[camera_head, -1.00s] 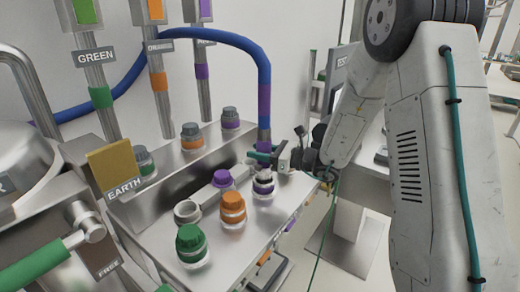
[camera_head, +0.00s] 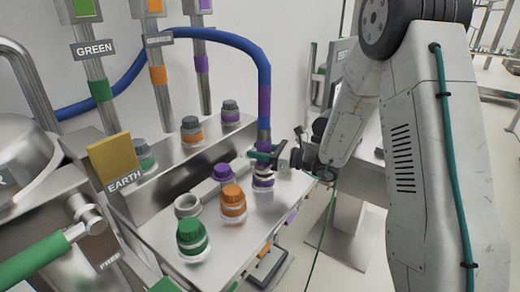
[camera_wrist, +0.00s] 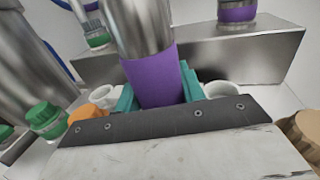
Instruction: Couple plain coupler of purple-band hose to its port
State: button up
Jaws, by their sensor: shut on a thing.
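The blue hose (camera_head: 225,42) arches over from the left and hangs down to a metal end with a purple band (camera_head: 264,104). My gripper (camera_head: 264,152) is shut on this purple-band hose end, teal fingers on either side. In the wrist view the purple band (camera_wrist: 152,72) sits between the teal fingers (camera_wrist: 160,95).
Purple-capped (camera_head: 224,173), orange-capped (camera_head: 232,198) and green-capped (camera_head: 191,237) fittings and an open white ring (camera_head: 187,205) stand close left of the port. Grey-capped fittings (camera_head: 192,130) line the raised ledge behind. An EARTH plate (camera_head: 113,162) stands at left.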

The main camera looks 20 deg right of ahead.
jog(key=shift+f, duration=0.65)
dwell(0.8)
jog(key=o, duration=1.3)
jog(key=shift+c, duration=0.2)
jog(key=v, duration=0.7)
jog(key=shift+s+d, duration=0.3)
